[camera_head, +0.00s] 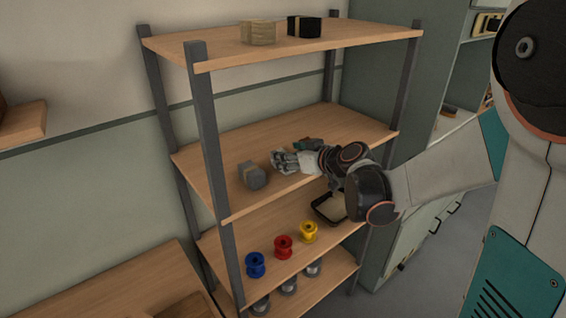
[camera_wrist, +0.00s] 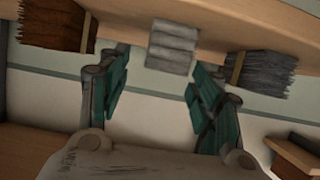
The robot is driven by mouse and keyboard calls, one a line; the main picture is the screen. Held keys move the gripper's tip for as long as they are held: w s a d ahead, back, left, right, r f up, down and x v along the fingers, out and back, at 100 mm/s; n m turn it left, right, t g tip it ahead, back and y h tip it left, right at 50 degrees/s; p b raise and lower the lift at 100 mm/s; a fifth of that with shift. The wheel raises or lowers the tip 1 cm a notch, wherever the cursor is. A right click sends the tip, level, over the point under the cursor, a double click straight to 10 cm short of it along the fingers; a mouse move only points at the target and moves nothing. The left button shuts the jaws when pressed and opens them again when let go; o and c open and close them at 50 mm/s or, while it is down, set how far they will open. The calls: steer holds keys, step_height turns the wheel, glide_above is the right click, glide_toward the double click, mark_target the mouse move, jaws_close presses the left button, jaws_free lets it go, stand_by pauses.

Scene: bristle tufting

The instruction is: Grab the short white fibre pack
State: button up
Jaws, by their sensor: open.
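The short white fibre pack (camera_wrist: 172,47) is pale and blocky, in the upper middle of the wrist view. It shows in the gap between the two teal-padded fingers of my gripper (camera_wrist: 158,72), ahead of the tips. I see no finger pressing on it, and the gripper is open. In the head view my gripper (camera_head: 291,159) reaches in from the right over the middle shelf (camera_head: 345,130). There it largely covers the white pack, and the exact gap to it cannot be told.
A grey banded pack (camera_wrist: 262,72) and a brown pack (camera_wrist: 58,28) flank the white one. The grey pack (camera_head: 252,175) is just left of my gripper. Two packs stand on the top shelf (camera_head: 345,35). Coloured spools (camera_head: 283,247) and a dark tray (camera_head: 328,208) are below.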

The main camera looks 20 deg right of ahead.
mark_target(281, 150)
steer(key=x, duration=0.3)
steer(key=shift+w+a+f, duration=0.15)
steer(key=shift+w+a, duration=0.05)
steer(key=shift+a, duration=0.05)
steer(key=c, duration=1.1)
steer(key=shift+c, duration=0.3)
